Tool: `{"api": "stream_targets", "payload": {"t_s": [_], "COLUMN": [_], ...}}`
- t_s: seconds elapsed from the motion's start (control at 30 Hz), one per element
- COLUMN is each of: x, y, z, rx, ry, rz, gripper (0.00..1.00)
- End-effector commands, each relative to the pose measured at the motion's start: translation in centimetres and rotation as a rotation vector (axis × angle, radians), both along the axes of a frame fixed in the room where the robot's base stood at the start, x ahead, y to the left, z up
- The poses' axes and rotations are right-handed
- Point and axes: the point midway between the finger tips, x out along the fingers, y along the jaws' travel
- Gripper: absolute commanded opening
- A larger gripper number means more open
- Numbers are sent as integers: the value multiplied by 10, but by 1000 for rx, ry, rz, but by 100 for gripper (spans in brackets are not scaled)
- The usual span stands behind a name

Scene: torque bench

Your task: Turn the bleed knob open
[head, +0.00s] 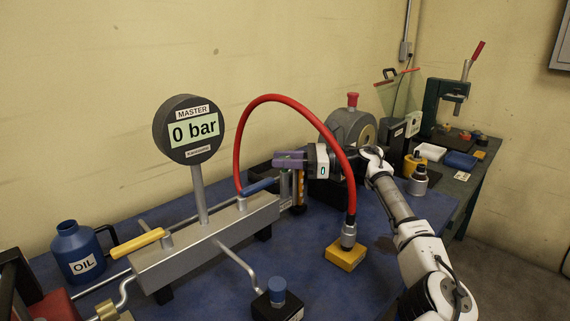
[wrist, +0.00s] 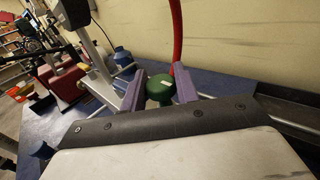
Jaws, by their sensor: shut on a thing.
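The bleed knob is a green round knob (wrist: 159,90) with a small pale mark on top, seen in the wrist view between two purple finger pads. My gripper (wrist: 158,86) is shut on it, with one pad on each side. In the head view my gripper (head: 290,159) reaches in from the right to the right end of the grey manifold (head: 205,248), and its fingers mostly hide the knob. The round master gauge (head: 190,130) stands on a post on the manifold and reads 0 bar.
A blue lever (head: 258,187) and a yellow lever (head: 138,241) sit on the manifold. A blue oil can (head: 77,250) stands left.

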Motion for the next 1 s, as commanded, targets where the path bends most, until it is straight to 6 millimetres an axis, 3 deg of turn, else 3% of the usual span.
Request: {"api": "stream_targets", "payload": {"t_s": [0.4,0.97,1.0], "x": [1,0,0], "y": [1,1,1], "z": [3,4,4], "rx": [5,5,5], "ry": [-3,-5,-5], "rz": [139,162,162], "gripper": [8,8,32]}}
